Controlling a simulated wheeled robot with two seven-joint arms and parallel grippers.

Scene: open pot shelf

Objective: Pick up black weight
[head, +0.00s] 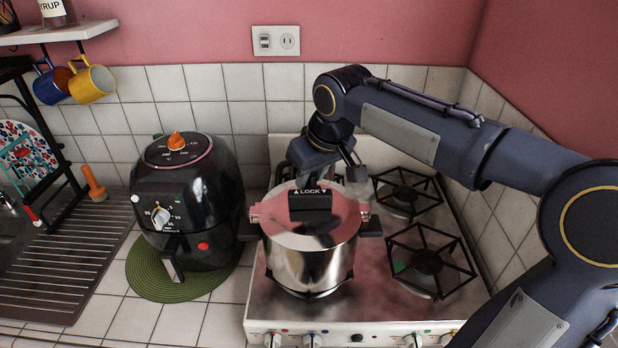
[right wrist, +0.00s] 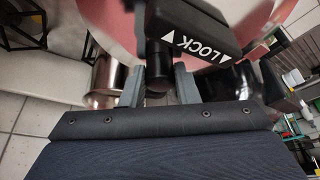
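A silver pressure cooker (head: 300,262) stands on the stove, with a black handle block marked LOCK (head: 311,203) on its lid. It also shows in the right wrist view (right wrist: 197,38). The black weight (right wrist: 158,68) is a small black cylinder beside that block in the right wrist view. In the head view it is hidden behind the block and my gripper. My right gripper (right wrist: 158,88) is at the lid, pointing down, with one finger on each side of the weight. The fingers are very close to it; I cannot tell whether they touch. My left gripper is not in view.
A black air fryer (head: 190,205) stands on a green round mat (head: 150,283) left of the stove (head: 380,310). Empty burners (head: 428,262) lie right of the pot. Mugs (head: 91,82) hang under a shelf at upper left, above a drainer (head: 70,270). The tiled wall is close behind.

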